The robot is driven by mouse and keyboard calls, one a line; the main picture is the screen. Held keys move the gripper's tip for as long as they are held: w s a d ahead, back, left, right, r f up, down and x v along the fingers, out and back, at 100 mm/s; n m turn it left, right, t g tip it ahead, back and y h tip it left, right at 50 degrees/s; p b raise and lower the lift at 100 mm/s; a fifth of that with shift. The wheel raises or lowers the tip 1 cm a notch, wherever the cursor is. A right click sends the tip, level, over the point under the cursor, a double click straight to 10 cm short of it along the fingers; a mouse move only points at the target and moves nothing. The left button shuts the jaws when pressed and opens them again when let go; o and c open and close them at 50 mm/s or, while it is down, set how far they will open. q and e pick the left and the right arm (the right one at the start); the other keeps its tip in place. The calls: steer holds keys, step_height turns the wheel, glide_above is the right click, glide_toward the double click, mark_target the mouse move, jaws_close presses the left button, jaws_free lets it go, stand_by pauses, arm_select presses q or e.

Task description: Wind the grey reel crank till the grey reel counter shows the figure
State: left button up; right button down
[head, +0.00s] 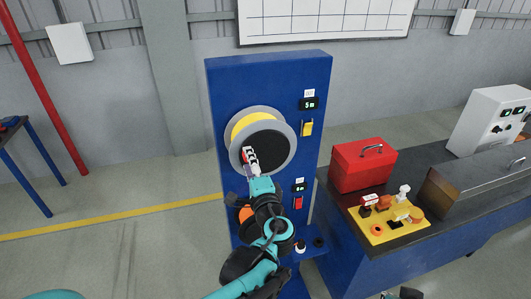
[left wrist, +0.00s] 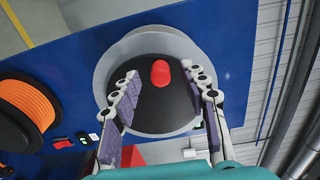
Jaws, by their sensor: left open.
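The grey reel (head: 233,150) with yellow line is mounted on the blue panel's upper part. Its face is a black disc (head: 266,150). The crank's red knob (left wrist: 160,73) stands out from the disc in the left wrist view. My left gripper (head: 250,158) is open in front of the disc; in the left wrist view (left wrist: 163,80) its fingers lie either side of the knob with gaps. In the head view the gripper mostly hides the knob. The counter (head: 310,104) beside the reel appears to read 5 m. A dark shape at the bottom right edge may be my right gripper (head: 408,293).
A lower reel with orange line (left wrist: 28,103) sits on the same panel, with its own counter (head: 299,188) and red lever (head: 298,203). A yellow lever (head: 307,128) is under the upper counter. A bench at right holds a red toolbox (head: 362,168) and a yellow tray (head: 378,236).

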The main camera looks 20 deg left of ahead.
arm_select(q)
steer(key=shift+x, duration=0.95)
steer(key=shift+c, duration=0.2)
jaws_close()
steer(key=f+n+b, duration=0.2)
steer(key=shift+s+a+n, duration=0.1)
steer(key=shift+n, duration=0.2)
steer(key=shift+f+n+b, duration=0.35)
steer(key=shift+f+n, duration=0.05)
steer(key=shift+n, duration=0.7)
